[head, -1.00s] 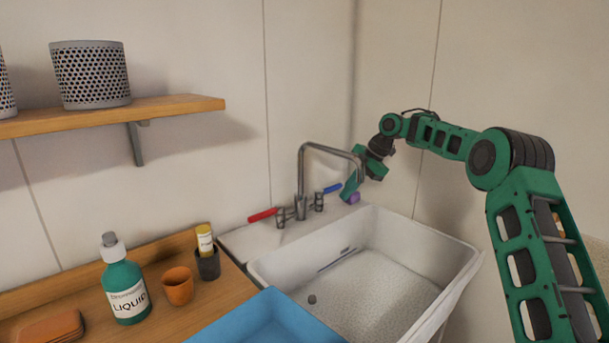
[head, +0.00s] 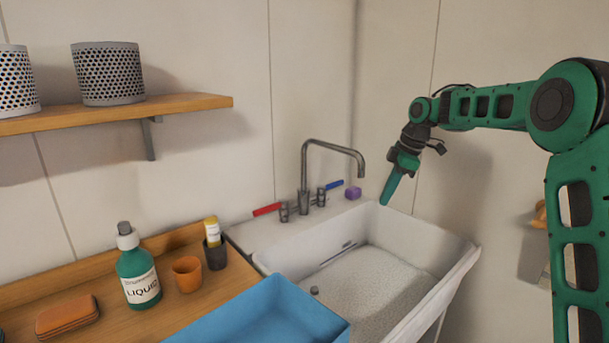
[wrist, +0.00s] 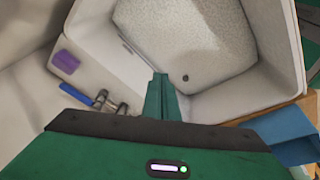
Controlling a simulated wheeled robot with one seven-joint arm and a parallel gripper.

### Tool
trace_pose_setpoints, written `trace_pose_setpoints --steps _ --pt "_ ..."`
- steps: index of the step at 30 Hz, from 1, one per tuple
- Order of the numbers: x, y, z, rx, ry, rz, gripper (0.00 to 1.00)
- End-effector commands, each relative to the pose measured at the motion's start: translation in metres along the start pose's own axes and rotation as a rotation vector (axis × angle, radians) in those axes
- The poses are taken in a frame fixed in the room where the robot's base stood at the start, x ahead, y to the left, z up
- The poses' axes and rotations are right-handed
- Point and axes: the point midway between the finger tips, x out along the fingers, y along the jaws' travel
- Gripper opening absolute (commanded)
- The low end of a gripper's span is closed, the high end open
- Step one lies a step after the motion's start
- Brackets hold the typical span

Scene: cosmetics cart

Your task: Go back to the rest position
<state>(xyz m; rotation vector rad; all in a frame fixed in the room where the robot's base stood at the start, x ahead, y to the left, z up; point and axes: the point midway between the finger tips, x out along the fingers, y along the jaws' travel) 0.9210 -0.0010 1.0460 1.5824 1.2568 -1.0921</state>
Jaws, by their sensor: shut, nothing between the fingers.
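My gripper (head: 388,199) is green and hangs pointing down above the right back part of the white sink (head: 463,268) in the head view. Its fingers are shut with nothing between them. In the wrist view the closed fingers of my gripper (wrist: 162,98) point over the sink (wrist: 240,108). A small purple block (head: 353,193) sits on the sink's back ledge, right of the tap, apart from my gripper. The purple block also shows at the left in the wrist view (wrist: 64,62).
A metal tap (head: 305,170) with a red handle (head: 266,209) and a blue handle (head: 335,184) stands at the sink's back. A blue tray (head: 330,329), a green liquid bottle (head: 137,271) and an orange cup (head: 187,274) are at left. A wooden shelf (head: 190,105) is above.

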Motion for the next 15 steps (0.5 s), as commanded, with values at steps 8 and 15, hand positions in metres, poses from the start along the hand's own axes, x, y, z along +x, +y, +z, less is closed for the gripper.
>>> trace_pose_setpoints --steps 8,15 --pt "-0.045 -0.089 0.074 0.486 -0.122 0.044 0.0" --pt "-0.07 -0.185 0.139 0.92 -0.194 0.103 0.0"
